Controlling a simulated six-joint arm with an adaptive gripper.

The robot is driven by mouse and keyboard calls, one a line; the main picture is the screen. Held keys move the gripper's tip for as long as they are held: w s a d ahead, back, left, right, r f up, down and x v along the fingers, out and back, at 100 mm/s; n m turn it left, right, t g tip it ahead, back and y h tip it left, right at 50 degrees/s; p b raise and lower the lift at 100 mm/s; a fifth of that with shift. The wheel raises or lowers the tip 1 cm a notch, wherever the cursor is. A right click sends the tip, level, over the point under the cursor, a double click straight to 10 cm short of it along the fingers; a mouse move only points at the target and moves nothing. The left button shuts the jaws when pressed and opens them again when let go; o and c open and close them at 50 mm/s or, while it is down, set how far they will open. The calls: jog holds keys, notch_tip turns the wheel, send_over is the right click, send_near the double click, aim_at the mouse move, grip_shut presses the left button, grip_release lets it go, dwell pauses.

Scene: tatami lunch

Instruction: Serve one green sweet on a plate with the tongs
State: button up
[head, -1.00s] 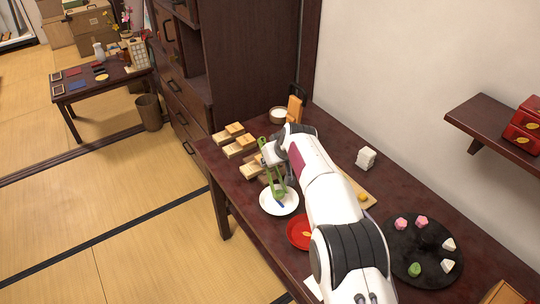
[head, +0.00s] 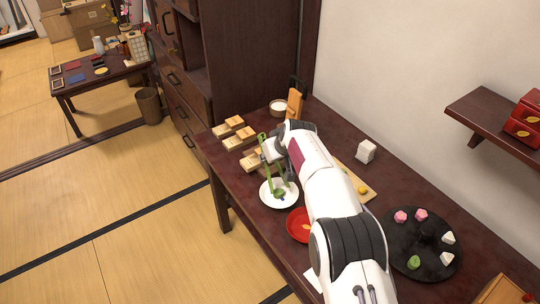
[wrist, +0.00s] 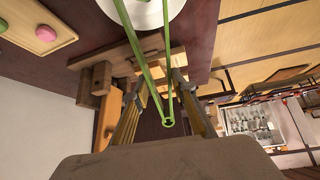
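The green tongs (head: 267,165) are in my gripper (head: 272,151), held steeply with their lower ends at the white plate (head: 279,203). In the wrist view the tongs (wrist: 155,85) stand between my two fingers (wrist: 158,108), their arms spreading apart toward the plate (wrist: 187,12). I cannot tell whether a sweet is between the tips or on the plate. A green sweet (head: 414,262) lies on the round black tray (head: 420,243) with pink and white sweets. In the wrist view a wooden board (wrist: 25,60) carries a pink sweet (wrist: 46,33) and part of a green one (wrist: 19,2).
A red dish (head: 297,226) stands right beside the plate, partly behind my arm. Wooden stands (head: 234,134) lie behind the plate. A white block (head: 365,151) and a small white-filled bowl (head: 278,107) stand farther back. A shelf (head: 490,120) juts from the right wall.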

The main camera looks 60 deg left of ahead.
notch_tip(320, 180, up, 10)
dwell(1.2)
